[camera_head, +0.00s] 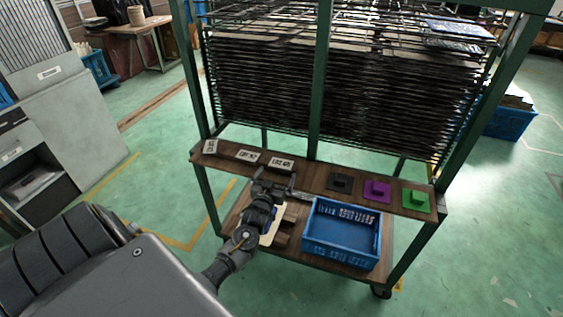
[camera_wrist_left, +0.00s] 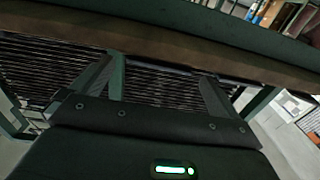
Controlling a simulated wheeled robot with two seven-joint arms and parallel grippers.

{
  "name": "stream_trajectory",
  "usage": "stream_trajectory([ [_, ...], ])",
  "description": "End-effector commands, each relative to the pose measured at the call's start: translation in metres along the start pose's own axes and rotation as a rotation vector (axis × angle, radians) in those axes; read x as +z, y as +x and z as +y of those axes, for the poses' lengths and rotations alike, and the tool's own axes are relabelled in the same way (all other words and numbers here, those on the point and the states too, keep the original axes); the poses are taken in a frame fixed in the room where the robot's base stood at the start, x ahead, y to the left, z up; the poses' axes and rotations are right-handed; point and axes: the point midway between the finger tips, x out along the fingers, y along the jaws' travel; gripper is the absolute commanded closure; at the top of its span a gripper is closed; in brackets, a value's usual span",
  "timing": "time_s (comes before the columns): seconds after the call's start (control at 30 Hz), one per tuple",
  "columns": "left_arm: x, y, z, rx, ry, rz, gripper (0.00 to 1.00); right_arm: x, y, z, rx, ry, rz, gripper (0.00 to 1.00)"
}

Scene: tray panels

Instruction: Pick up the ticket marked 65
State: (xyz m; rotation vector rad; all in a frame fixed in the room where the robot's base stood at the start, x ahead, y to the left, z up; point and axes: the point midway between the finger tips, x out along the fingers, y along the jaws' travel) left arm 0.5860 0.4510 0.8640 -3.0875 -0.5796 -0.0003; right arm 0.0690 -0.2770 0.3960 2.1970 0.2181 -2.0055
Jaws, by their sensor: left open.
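Three small white tickets with dark print stand in a row on the left part of the wooden shelf in the head view: a left ticket (camera_head: 210,147), a middle ticket (camera_head: 247,156) and a right ticket (camera_head: 281,164). The print is tiny; the right one seems to end in 65, but I cannot be sure. My left gripper (camera_head: 277,180) is open and empty, at the shelf's front edge just below the right ticket. In the left wrist view its fingers (camera_wrist_left: 162,78) are spread, and no ticket shows between them. My right gripper is not in view.
Black (camera_head: 340,182), purple (camera_head: 377,190) and green (camera_head: 415,199) blocks sit on the shelf to the right. A blue crate (camera_head: 340,252) stands on the lower board. A dense wire rack (camera_head: 390,105) with green posts rises behind the shelf (camera_head: 310,180).

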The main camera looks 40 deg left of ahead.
Motion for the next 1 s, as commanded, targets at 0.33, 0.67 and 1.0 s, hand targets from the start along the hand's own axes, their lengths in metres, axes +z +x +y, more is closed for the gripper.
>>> stream_trajectory([
  [0.33,0.0013,0.0162,0.0000,0.001,0.000,-0.001,0.00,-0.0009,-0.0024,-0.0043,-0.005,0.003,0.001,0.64],
  [0.67,0.0012,0.0159,0.0000,0.000,0.000,-0.001,0.35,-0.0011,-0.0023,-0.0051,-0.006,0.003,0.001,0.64],
  [1.0,-0.0012,0.0160,0.0001,0.001,0.000,0.001,0.41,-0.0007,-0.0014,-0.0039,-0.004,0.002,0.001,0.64],
])
